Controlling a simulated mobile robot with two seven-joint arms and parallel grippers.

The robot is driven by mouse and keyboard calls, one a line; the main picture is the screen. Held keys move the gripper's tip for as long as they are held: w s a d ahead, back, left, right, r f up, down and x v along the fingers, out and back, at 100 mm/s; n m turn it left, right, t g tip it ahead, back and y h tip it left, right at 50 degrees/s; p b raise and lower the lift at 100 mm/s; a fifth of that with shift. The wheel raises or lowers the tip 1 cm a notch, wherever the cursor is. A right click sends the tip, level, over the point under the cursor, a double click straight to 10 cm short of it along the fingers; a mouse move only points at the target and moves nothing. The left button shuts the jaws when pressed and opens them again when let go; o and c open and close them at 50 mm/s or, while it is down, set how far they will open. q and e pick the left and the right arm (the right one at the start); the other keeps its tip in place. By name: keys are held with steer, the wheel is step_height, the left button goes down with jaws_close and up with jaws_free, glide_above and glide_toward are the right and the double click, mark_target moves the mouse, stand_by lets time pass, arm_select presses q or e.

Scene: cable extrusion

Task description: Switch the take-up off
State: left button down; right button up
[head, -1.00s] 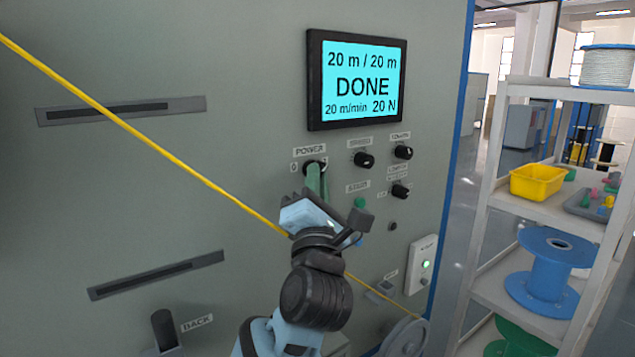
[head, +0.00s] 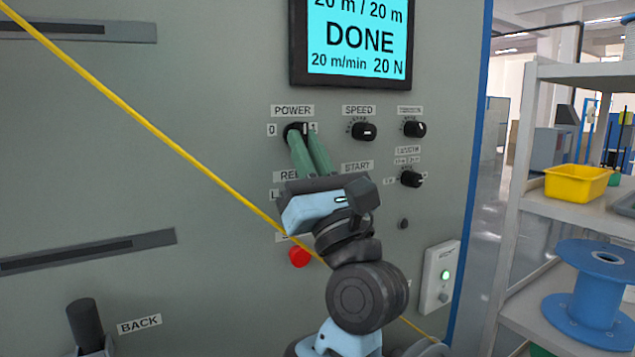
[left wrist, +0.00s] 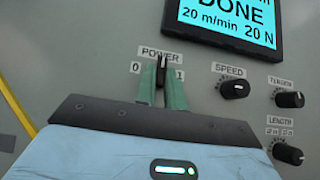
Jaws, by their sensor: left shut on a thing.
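The black POWER knob (head: 297,128) is on the grey panel, between the marks 0 and 1. My left gripper (head: 309,138) reaches up to it from below, its two green fingers at the knob. In the left wrist view the knob (left wrist: 161,68) stands between the fingertips of my left gripper (left wrist: 161,82), which is shut on it. Its pointer looks about upright there, between 0 and 1. The fingers hide part of the knob. The screen (head: 355,40) above reads DONE, 20 m/min and 20 N. My right gripper is not in view.
The SPEED knob (head: 364,131) and other knobs sit to the right. A red button (head: 299,256) is below my gripper. A yellow cable (head: 130,110) runs diagonally across the panel, behind my left arm. A shelf with a yellow bin (head: 577,182) and a blue spool (head: 592,290) stands right.

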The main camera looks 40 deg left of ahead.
arm_select(q)
steer(key=shift+w+d+r+n+g+h+b, duration=0.2)
steer(key=shift+n+g+b, duration=0.8)
steer(key=shift+n+g, duration=1.85)
steer(key=shift+w+a+f+n+g+h+b, duration=0.2)
steer(key=shift+n+g+b, duration=0.8)
steer(key=shift+n+g, duration=1.9)
steer(key=shift+w+d+r+n+g+h+b, duration=0.25)
steer(key=shift+n+g+b, duration=0.75)
steer(key=shift+n+g, duration=1.85)
steer(key=shift+s+n+t, duration=0.1)
steer(key=shift+n+t, duration=0.5)
steer(key=shift+n, duration=0.2)
steer(key=c, duration=1.5)
jaws_free()
steer(key=shift+b+v, duration=0.55)
steer(key=shift+v, duration=3.35)
